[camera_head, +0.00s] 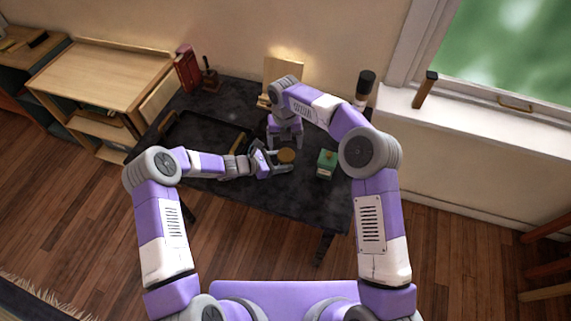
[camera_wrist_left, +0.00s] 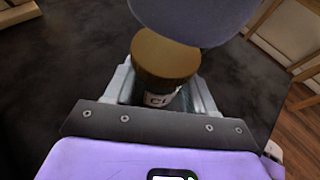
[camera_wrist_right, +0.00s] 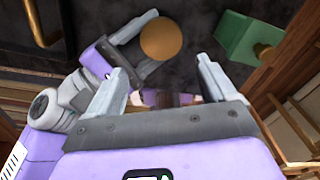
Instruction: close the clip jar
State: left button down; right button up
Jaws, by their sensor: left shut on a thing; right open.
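The clip jar is a small round jar with a brown-gold lid (camera_head: 286,155) and a pale label (camera_wrist_left: 158,99), partly readable. It stands near the front of the dark table. My left gripper (camera_head: 273,164) is shut on the jar's body from the left, one finger on each side. The lid (camera_wrist_left: 165,58) sits on top of the jar; I cannot tell how tightly. My right gripper (camera_wrist_right: 162,68) is open and empty, pointing down above the table close to the jar. The lid (camera_wrist_right: 162,38) shows just beyond its fingertips.
A green box (camera_head: 327,162) with a knob stands right of the jar. A black tray (camera_head: 203,133) with a brass handle lies at the left. Red books (camera_head: 187,68), a stamp-like object (camera_head: 210,75) and a dark cylinder (camera_head: 365,86) stand at the back. The table front is clear.

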aim_at(286, 154)
jog(key=n, duration=0.3)
jog(key=r+n, duration=0.1)
jog(key=shift+w+d, duration=0.2)
jog(key=shift+w, duration=0.2)
jog(key=shift+f, duration=3.95)
jog(key=shift+c, duration=0.2)
jog(key=c, duration=1.1)
jog(key=shift+o, duration=0.2)
jog(key=m, duration=0.3)
